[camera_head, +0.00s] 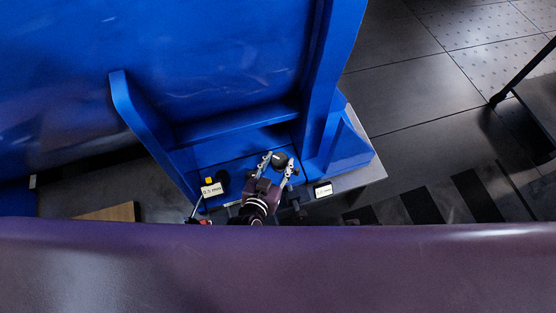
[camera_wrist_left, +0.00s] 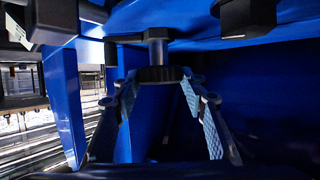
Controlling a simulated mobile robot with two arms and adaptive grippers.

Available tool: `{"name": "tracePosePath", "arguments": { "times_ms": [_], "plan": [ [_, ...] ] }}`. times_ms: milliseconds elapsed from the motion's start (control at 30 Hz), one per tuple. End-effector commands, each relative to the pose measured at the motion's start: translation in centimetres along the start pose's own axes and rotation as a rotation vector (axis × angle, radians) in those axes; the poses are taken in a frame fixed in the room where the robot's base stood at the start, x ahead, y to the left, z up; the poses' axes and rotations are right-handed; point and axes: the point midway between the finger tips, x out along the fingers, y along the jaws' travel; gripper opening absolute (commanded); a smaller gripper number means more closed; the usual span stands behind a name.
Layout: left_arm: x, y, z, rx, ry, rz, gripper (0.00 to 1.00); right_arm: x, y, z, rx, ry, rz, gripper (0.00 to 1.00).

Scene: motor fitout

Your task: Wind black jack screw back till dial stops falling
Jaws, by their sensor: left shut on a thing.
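The black jack screw has a round dark knob, which shows at the foot of the blue motor frame in the head view (camera_head: 279,159). In the left wrist view its ribbed black head (camera_wrist_left: 160,74) sits on a grey shank. My left gripper (camera_head: 276,163) has a finger on either side of this head and is shut on it. In the left wrist view the fingertips (camera_wrist_left: 159,76) meet its two sides. Two small white readouts, left (camera_head: 211,190) and right (camera_head: 323,190), stand near the gripper; their writing is too small to read. My right gripper is not in view.
The big blue frame (camera_head: 220,60) rises around the work spot, with a slanted blue rib on each side. A grey plate edge (camera_head: 372,170) lies to the right. Black blocks, one upper right in the wrist view (camera_wrist_left: 247,15), flank the screw.

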Motion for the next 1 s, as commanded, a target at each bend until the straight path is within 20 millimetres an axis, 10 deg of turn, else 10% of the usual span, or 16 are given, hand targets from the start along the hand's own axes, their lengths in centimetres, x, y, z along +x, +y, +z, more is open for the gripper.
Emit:
{"name": "tracePosePath", "arguments": {
  "times_ms": [233, 267, 400, 767, 1000],
  "plan": [
    [0.1, -0.3, -0.3, 0.002, 0.007, -0.005, 0.15, 0.0, 0.0, 0.0, 0.000, 0.000, 0.000, 0.57],
    [0.1, -0.3, -0.3, 0.002, 0.007, -0.005, 0.43, 0.0, 0.0, 0.0, 0.000, 0.000, 0.000, 0.57],
    [0.1, -0.2, -0.2, 0.001, 0.005, -0.003, 0.57, 0.0, 0.0, -0.1, 0.000, 0.001, 0.000, 0.57],
    [-0.5, 0.0, 0.0, 0.000, 0.001, 0.000, 0.57, 0.0, 0.0, 0.0, 0.000, -0.002, -0.001, 0.57],
    [-4.4, 0.0, 0.1, 0.001, 0.000, -0.001, 0.57, 0.0, 0.0, 0.0, 0.000, -0.001, 0.000, 0.57]
  ]
}}
